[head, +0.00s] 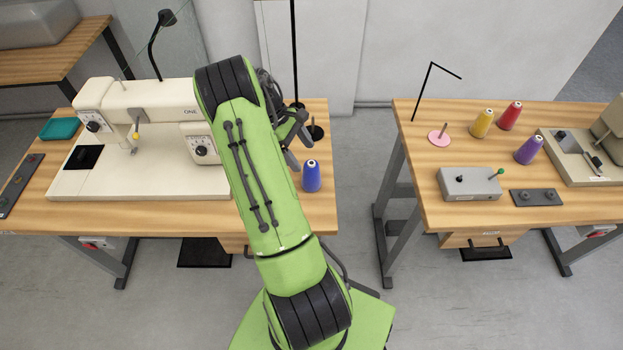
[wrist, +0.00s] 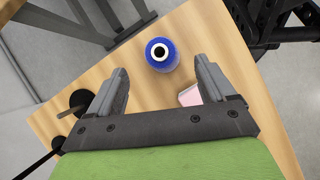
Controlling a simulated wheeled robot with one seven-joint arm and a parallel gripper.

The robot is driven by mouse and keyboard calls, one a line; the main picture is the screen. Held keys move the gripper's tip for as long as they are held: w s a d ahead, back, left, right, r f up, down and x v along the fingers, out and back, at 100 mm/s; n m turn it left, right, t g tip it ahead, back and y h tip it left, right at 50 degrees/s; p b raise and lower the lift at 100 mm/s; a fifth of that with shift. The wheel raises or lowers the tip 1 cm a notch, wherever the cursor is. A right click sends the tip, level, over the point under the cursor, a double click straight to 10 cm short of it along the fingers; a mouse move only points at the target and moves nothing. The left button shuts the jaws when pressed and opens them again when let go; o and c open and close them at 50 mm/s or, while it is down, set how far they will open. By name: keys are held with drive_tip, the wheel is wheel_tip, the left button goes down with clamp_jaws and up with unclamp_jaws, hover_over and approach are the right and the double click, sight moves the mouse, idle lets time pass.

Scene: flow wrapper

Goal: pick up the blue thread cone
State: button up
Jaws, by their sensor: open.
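The blue thread cone (head: 312,176) stands upright on the right part of the left sewing table, just right of my green arm in the head view. In the wrist view the blue thread cone (wrist: 161,54) is seen from above, with its dark top hole showing. My gripper (wrist: 165,78) is open, with a finger on each side and nothing between them. The cone lies just beyond the fingertips, near the middle of the gap and apart from both. In the head view my gripper (head: 300,138) is partly hidden by my arm.
A dark thread stand (head: 316,131) with a tall rod is behind the cone. A pinkish block (wrist: 190,96) lies by the right finger. The cream sewing machine (head: 140,150) stands left of my arm. Yellow (head: 481,123), red (head: 510,115) and purple (head: 529,149) cones stand on the right table.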

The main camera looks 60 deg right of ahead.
sight(314, 173)
drive_tip(key=b+x, duration=0.2)
drive_tip(key=x, duration=0.6)
drive_tip(key=shift+s+f, duration=0.15)
drive_tip(key=shift+f, duration=0.2)
drive_tip(key=shift+r, duration=0.1)
drive_tip(key=shift+c, duration=0.2)
drive_tip(key=c, duration=1.1)
